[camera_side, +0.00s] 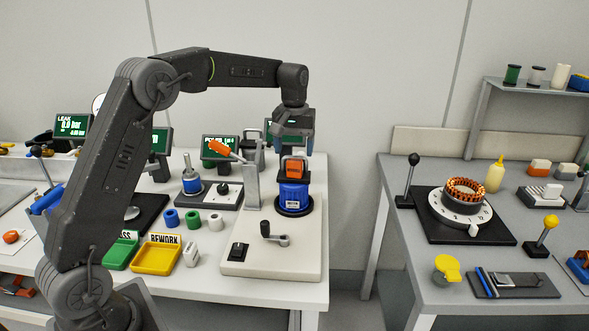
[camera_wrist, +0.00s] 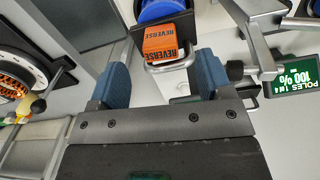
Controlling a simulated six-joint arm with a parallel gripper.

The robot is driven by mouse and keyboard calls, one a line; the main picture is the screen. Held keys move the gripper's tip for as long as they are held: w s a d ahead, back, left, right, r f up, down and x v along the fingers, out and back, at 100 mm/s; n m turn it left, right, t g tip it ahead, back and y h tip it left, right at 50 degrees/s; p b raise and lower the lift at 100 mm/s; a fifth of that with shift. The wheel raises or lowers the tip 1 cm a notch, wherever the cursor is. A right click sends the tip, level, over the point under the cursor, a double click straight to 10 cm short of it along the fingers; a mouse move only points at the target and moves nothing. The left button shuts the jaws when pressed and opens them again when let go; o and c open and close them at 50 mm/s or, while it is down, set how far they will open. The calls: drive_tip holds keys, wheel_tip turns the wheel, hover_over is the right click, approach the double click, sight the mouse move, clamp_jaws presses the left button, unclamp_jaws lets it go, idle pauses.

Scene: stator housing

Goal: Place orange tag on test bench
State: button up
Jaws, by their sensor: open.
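The orange tag (camera_side: 294,167) is a small block at the top of a blue cylindrical housing (camera_side: 291,195). In the wrist view the orange tag (camera_wrist: 168,43) shows "REVERSE" lettering on two faces, with a metal loop beside it and part of the blue housing (camera_wrist: 160,10) beyond. The housing stands on a black round seat on the pale test bench plate (camera_side: 255,262). My gripper (camera_side: 293,138) is above the tag, pointing down. In the wrist view my gripper (camera_wrist: 162,78) is open, its blue fingers wide apart with nothing between the tips; the tag lies beyond them.
A clamp with an orange handle (camera_side: 220,150) and grey post (camera_side: 252,188) stands close left of the housing. A black crank (camera_side: 268,232) is in front. Green screens (camera_side: 219,147) stand behind. A yellow REWORK tray (camera_side: 157,256) lies left. A gap separates the right-hand table (camera_side: 460,280).

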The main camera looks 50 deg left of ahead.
sight(294, 161)
drive_tip(key=shift+f, duration=2.35)
drive_tip(key=c, duration=1.1)
